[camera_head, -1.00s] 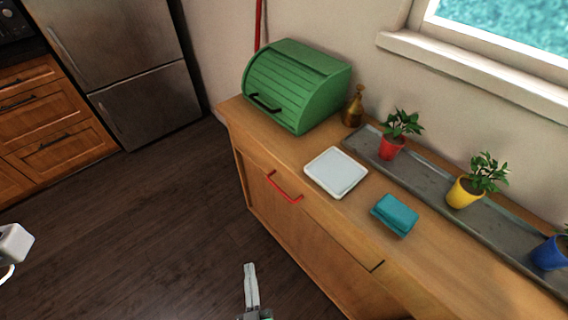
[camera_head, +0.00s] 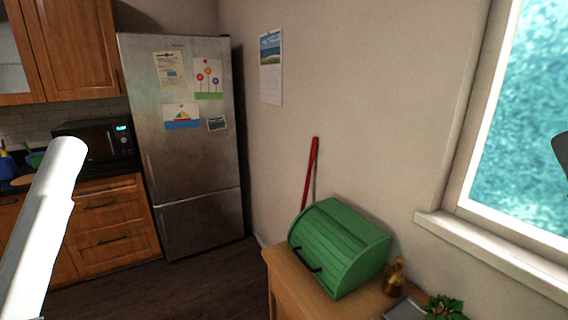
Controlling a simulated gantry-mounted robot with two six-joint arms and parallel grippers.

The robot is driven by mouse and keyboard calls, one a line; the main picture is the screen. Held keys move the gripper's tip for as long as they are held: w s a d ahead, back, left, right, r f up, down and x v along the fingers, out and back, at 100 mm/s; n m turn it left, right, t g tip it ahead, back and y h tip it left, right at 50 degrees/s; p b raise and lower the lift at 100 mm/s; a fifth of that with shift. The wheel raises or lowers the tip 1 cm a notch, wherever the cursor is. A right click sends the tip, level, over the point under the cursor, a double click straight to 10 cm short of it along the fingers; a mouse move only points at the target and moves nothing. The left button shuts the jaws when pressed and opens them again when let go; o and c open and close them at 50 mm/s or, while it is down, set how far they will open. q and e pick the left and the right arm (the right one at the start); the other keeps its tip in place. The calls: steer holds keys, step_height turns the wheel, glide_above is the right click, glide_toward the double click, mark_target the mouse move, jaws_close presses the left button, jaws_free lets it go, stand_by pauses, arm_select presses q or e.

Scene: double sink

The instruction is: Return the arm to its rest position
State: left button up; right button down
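A white link of my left arm (camera_head: 45,215) rises along the left edge of the head view, slanting up to the right. Its gripper is not in the picture. A small dark shape (camera_head: 562,155) cuts into the right edge in front of the window; I cannot tell what it is. My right gripper does not show either. Nothing is seen held.
A green bread box (camera_head: 338,250) stands on the wooden counter (camera_head: 290,285), with a brass bottle (camera_head: 395,277) and a plant (camera_head: 443,307) beside it. A fridge (camera_head: 185,140), a microwave (camera_head: 95,140) and drawers (camera_head: 115,225) are at the back left. Dark floor lies between.

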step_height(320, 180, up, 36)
steer(key=p, duration=3.2)
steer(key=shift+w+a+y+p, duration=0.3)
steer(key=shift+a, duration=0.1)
